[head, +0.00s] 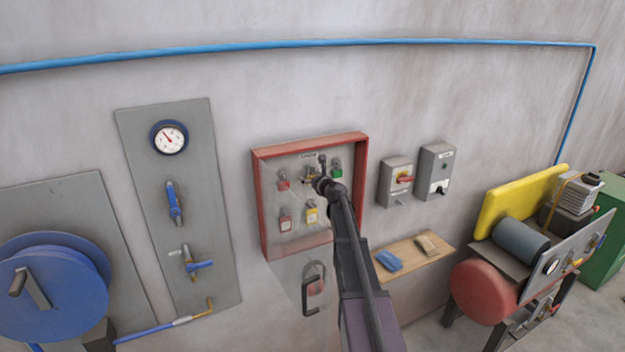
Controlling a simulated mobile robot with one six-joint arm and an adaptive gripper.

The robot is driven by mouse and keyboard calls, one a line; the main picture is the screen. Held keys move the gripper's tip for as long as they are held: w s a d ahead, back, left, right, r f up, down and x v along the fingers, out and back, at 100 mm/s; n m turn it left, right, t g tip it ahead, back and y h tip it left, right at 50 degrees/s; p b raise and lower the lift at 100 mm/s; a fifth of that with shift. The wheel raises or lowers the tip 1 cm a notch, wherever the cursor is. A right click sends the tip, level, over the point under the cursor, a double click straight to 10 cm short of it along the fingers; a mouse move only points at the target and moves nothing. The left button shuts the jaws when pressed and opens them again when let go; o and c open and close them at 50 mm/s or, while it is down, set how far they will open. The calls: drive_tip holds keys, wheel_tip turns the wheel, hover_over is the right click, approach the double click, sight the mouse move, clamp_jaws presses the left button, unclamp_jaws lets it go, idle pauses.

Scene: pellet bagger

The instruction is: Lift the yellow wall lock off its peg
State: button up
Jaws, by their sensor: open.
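A red-framed lock board (259,205) hangs on the wall at the middle of the head view, with small padlocks on it. A yellow lock (311,214) hangs in its lower row, below and left of my gripper. My gripper (316,172) is at the upper middle of the board, small and partly hidden by my own arm. Its jaws are open, and I see nothing held. A small yellowish patch shows beside the fingers; I cannot tell whether it is another lock. Pegs are too small to make out.
A red lock (284,181), a green lock (337,174) and a red lock with a pale body (286,221) share the board. Switch boxes (396,182) and a wooden shelf (436,255) are to the right.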

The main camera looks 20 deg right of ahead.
drive_tip(key=c, duration=1.3)
drive_tip(key=shift+o, duration=0.2)
drive_tip(key=shift+r, duration=0.15)
drive_tip(key=shift+r+p, duration=0.7)
drive_tip(key=shift+p, duration=0.15)
drive_tip(key=s, duration=1.8)
drive_tip(key=shift+d, duration=0.3)
drive_tip(key=shift+f, duration=0.1)
drive_tip(key=shift+r+p, duration=0.5)
drive_tip(key=shift+r, duration=0.1)
drive_tip(key=shift+s, duration=0.15)
drive_tip(key=s, duration=0.9)
drive_tip(key=shift+s+d, duration=0.2)
drive_tip(key=shift+s, duration=0.15)
idle(0.7)
